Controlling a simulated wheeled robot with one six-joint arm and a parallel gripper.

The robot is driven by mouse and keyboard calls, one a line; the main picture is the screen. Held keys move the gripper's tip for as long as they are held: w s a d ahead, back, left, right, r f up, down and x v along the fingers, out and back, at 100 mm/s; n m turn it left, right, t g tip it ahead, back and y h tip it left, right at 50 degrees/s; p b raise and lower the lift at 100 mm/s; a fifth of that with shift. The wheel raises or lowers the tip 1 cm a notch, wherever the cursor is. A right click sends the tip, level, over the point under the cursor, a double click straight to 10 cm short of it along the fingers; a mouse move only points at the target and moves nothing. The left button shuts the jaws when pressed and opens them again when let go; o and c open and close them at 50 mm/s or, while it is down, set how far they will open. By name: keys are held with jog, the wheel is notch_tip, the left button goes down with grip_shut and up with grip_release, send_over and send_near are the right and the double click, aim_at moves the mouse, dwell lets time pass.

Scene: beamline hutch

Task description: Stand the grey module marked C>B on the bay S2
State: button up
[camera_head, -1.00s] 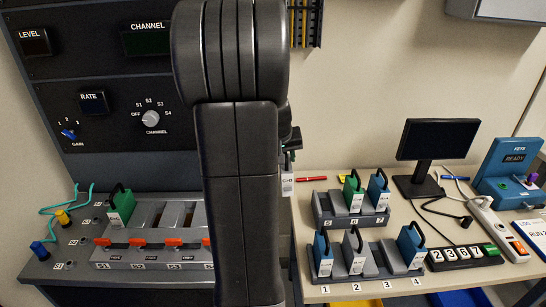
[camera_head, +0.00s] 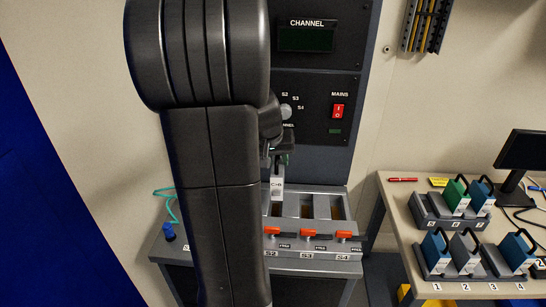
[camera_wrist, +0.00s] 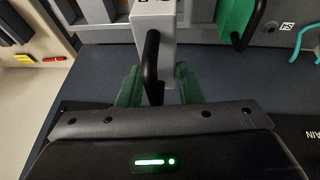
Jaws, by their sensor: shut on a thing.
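The grey module (camera_head: 277,187) marked C>B hangs upright under my gripper (camera_head: 279,162) in the head view. It also shows in the wrist view (camera_wrist: 156,30), where my green-tipped gripper (camera_wrist: 156,90) is shut on its black handle. In the head view its lower end appears over the bay S2 (camera_head: 276,207) of the grey rack (camera_head: 320,250). I cannot tell whether it touches the bay. The S2 label and an orange lever (camera_head: 272,231) show in front of that bay. My arm hides the rack's left part.
A green module (camera_wrist: 236,18) stands beside the held one in the wrist view. Bays S3 and S4, to the right, look empty, with orange levers (camera_head: 307,233) in front. A side table (camera_head: 395,205) at right holds other modules. The panel (camera_head: 330,165) rises behind the rack.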

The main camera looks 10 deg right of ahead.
jog(key=shift+a, duration=0.35)
jog(key=shift+d+f+b, duration=0.15)
jog(key=shift+f+b, duration=0.3)
jog(key=shift+f, duration=0.05)
jog(key=shift+f+b, duration=2.3)
jog(key=shift+f, duration=0.95)
jog(key=shift+f+b, duration=0.3)
jog(key=shift+f, duration=0.2)
jog(key=o, duration=1.2)
jog(key=shift+o, duration=0.2)
